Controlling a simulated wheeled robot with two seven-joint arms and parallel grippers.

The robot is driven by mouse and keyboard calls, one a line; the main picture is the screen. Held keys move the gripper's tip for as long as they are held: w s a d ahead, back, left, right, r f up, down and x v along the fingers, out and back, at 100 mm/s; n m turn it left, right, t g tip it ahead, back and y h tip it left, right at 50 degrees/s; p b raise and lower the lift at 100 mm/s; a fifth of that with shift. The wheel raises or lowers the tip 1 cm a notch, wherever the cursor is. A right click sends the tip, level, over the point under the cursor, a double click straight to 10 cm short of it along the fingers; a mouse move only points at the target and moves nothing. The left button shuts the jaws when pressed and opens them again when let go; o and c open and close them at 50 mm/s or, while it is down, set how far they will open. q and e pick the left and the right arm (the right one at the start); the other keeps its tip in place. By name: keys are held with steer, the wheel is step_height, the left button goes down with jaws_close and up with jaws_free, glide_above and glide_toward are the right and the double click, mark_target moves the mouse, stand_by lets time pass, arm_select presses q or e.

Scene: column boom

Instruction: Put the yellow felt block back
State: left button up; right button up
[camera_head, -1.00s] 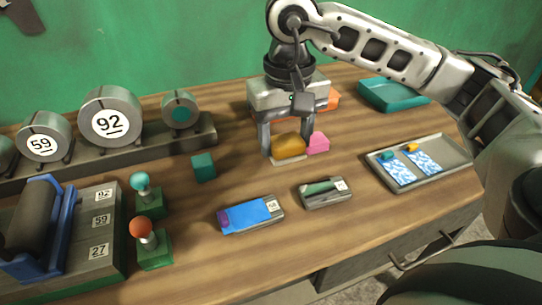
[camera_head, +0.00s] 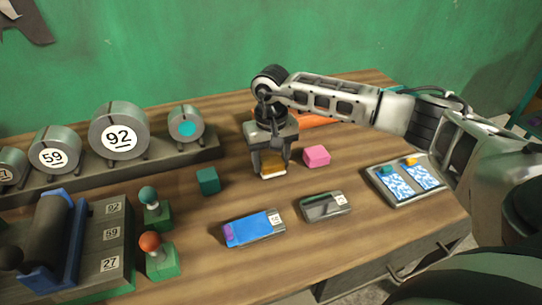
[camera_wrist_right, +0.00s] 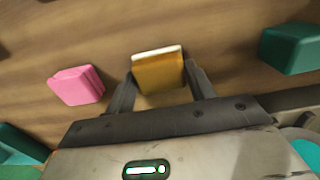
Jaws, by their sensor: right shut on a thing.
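The yellow felt block (camera_head: 272,163), with a pale felt edge, is between the fingers of my right gripper (camera_head: 270,170) in the head view. In the right wrist view the yellow block (camera_wrist_right: 158,74) sits between both fingers of the right gripper (camera_wrist_right: 160,85), its pale edge facing away from the palm. My right gripper is shut on it, pointing down over the wooden table. I cannot tell whether the block touches the table. My left gripper is not in view.
A pink block (camera_head: 317,156) stands right of the gripper, a teal block (camera_head: 208,181) left. In front lie a blue case (camera_head: 253,229) and a grey case (camera_head: 325,206). A tray (camera_head: 433,187) is at right. Numbered rollers (camera_head: 119,130) stand at back left.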

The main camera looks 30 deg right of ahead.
mark_target(271, 160)
steer(key=shift+f, duration=0.3)
steer(key=o, duration=1)
steer(key=shift+c, duration=0.2)
steer(key=shift+r, duration=0.55)
step_height(271, 160, up, 11)
steer(key=b, duration=0.2)
steer(key=shift+r, duration=0.15)
